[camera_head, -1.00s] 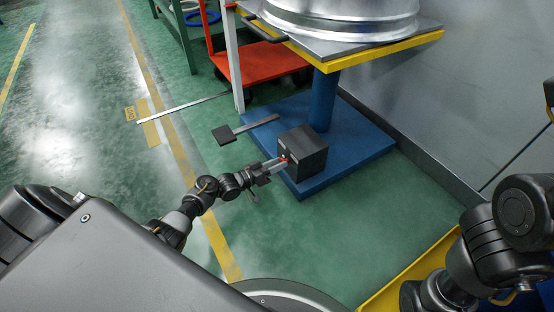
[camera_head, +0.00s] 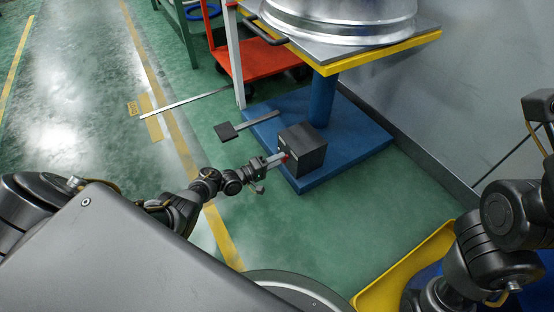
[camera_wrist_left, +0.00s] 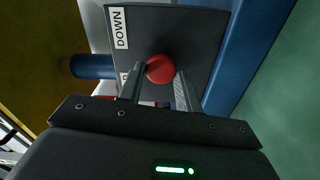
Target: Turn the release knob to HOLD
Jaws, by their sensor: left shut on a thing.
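The release knob is a red round knob (camera_wrist_left: 160,68) on the face of a dark box (camera_head: 308,151). In the left wrist view it sits between the two fingertips of my left gripper (camera_wrist_left: 159,78), which is shut on it. In the head view my left gripper (camera_head: 279,160) reaches the box's front left face, and only a little red shows at its tips. A white label reading DOWN (camera_wrist_left: 119,28) is on the box face. A second label beside the left finger is mostly hidden, so I cannot read it. My right gripper is not in view.
The box stands on a blue base plate (camera_head: 362,149) under a yellow-edged table (camera_head: 385,52) carrying a silver wheel (camera_head: 340,18). A pedal (camera_head: 226,132) on a flat bar sticks out left of the base. A red cart (camera_head: 262,65) stands behind. Green floor is clear in front.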

